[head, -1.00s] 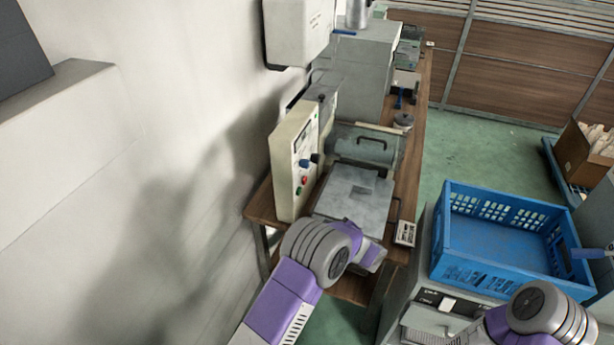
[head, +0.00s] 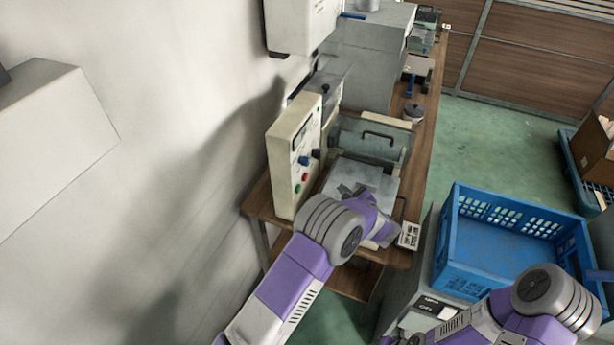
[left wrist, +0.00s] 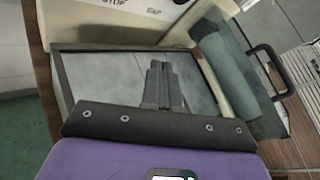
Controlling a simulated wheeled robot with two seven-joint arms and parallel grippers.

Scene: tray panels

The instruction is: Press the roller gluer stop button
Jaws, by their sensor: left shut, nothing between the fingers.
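The roller gluer's cream control box (head: 283,165) stands on the bench against the wall. Its face carries blue knobs (head: 303,160), a red button (head: 305,176) and a green button (head: 298,188).
The gluer's roller cover with a handle (head: 378,133) is behind the plate. A blue crate (head: 447,240) stands to the right. A wall box (head: 298,25) hangs above.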

